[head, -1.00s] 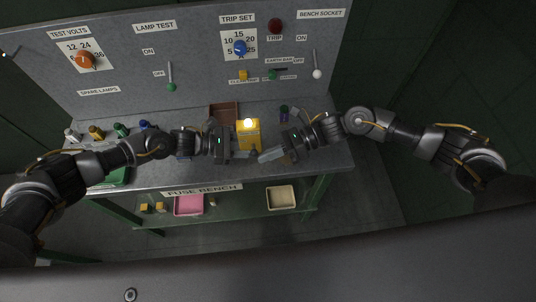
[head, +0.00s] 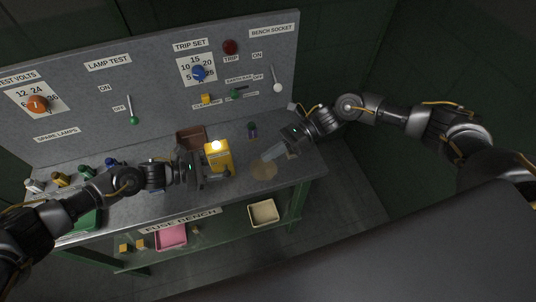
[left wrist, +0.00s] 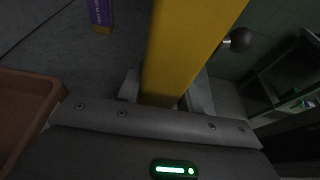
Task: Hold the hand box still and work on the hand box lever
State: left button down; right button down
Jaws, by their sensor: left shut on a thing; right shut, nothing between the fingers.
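The hand box is a yellow box (head: 218,157) with a lit lamp on top, standing on the grey bench. My left gripper (head: 205,171) is shut on it from the left and near side. In the left wrist view the yellow box (left wrist: 190,45) runs up between the fingers. A dark ball knob (left wrist: 238,39), apparently the end of the hand box lever, sticks out to the right of the box there. The lever's position is not clear in the head view. My right gripper (head: 270,155) is shut and empty, apart from the box on its right side.
A brown tray (head: 190,138) stands behind the left gripper. A dark purple-topped item (head: 252,130) stands right of the box. The upright panel with levers and dials (head: 160,80) closes off the back.

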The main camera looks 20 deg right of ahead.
pick_arm(q)
jog(key=c, duration=0.8)
grip_release()
jog(key=shift+c, duration=0.2)
jog(key=shift+a, duration=0.1)
jog(key=v, duration=1.2)
